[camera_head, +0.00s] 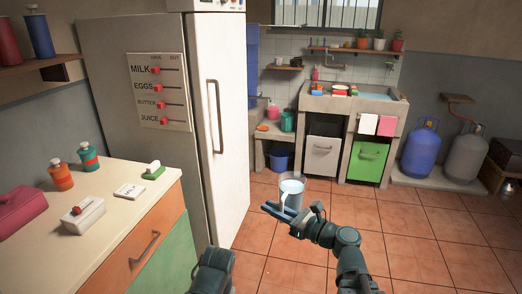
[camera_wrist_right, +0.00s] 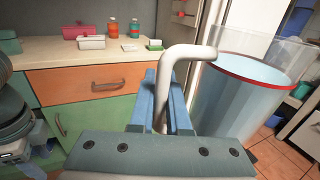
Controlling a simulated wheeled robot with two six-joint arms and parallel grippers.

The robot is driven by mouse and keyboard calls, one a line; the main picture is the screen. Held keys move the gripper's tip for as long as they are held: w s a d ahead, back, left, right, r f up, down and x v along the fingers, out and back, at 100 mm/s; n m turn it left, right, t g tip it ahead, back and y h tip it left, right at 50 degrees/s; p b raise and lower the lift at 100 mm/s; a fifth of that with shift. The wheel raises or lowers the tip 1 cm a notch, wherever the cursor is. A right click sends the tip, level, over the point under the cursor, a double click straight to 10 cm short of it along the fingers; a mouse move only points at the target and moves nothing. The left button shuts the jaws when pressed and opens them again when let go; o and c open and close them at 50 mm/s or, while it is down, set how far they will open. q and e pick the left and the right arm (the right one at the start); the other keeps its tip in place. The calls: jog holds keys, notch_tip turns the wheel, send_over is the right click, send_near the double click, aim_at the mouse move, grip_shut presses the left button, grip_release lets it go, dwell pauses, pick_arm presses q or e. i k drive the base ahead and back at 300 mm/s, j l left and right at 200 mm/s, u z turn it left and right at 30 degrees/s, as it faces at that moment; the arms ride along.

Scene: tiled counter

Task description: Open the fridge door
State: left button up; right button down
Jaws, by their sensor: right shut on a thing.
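The tall fridge stands left of centre in the head view, and its white door (camera_head: 228,130) looks closed. A long vertical door handle (camera_head: 215,115) runs down the door front. My right gripper (camera_head: 290,213) is shut on the pale curved handle (camera_wrist_right: 190,54) of a clear jug (camera_head: 291,187), with the blue fingers on either side of it. The jug (camera_wrist_right: 240,100) holds something light blue and is in front of the fridge, apart from the door. Part of a dark arm of mine shows at the bottom, but the left gripper does not show.
A counter (camera_head: 120,185) with drawers stands left of the fridge, bearing bottles and small boxes. A sink unit (camera_head: 355,105) is at the back, and gas cylinders (camera_head: 420,150) stand at the right. The tiled floor (camera_head: 400,240) in front of the fridge is mostly clear.

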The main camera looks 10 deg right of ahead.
aim_at(216, 42)
jog(key=i+l, duration=0.5)
jog(key=l, duration=0.15)
jog(key=i+l, duration=0.55)
jog(key=k+l+z, duration=0.05)
jog(key=l, duration=0.1)
